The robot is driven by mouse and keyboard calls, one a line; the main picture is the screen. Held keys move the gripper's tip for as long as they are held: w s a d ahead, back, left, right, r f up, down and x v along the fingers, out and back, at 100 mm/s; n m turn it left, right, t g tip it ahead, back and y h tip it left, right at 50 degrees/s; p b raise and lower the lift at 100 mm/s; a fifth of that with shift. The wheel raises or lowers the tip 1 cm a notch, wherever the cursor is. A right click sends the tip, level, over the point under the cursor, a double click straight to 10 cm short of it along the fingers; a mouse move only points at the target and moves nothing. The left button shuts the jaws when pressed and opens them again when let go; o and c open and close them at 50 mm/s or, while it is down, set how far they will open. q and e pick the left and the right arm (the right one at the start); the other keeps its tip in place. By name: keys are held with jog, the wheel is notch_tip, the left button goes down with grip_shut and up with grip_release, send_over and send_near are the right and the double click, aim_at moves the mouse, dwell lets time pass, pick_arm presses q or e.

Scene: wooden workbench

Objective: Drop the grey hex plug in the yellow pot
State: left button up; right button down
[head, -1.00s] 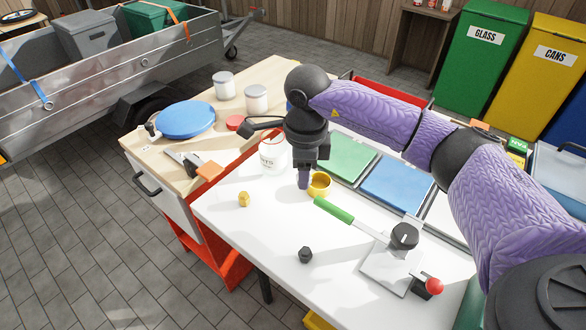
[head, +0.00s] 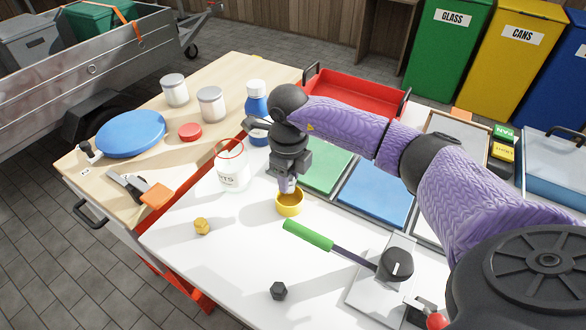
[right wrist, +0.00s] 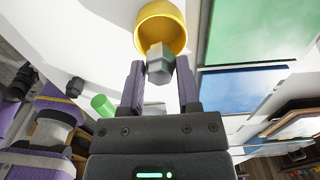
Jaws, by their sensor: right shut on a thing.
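The grey hex plug (right wrist: 159,61) is between the fingertips of my right gripper (right wrist: 160,75), which is shut on it. In the right wrist view the plug overlaps the opening of the yellow pot (right wrist: 178,17). In the head view my right gripper (head: 287,186) points down at the yellow pot (head: 289,207), which stands upright on the white worktop. The fingertips are at or just above its rim; the exact height is hard to tell. The plug is mostly hidden by the fingers in the head view. My left gripper is not in view.
A dark hex piece (head: 278,291) and a yellow hex piece (head: 202,226) lie on the white top.

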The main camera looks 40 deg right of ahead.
aim_at(289, 200)
notch_tip(289, 200, down, 3)
jog(key=shift+b, duration=0.8)
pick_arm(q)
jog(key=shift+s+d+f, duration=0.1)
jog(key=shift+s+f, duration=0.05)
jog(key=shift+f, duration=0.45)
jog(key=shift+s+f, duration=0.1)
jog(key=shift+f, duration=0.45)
pick_arm(e)
jog(key=shift+r, duration=0.1)
jog(key=shift+c, duration=2.1)
grip_release()
jog(key=shift+o, duration=0.9)
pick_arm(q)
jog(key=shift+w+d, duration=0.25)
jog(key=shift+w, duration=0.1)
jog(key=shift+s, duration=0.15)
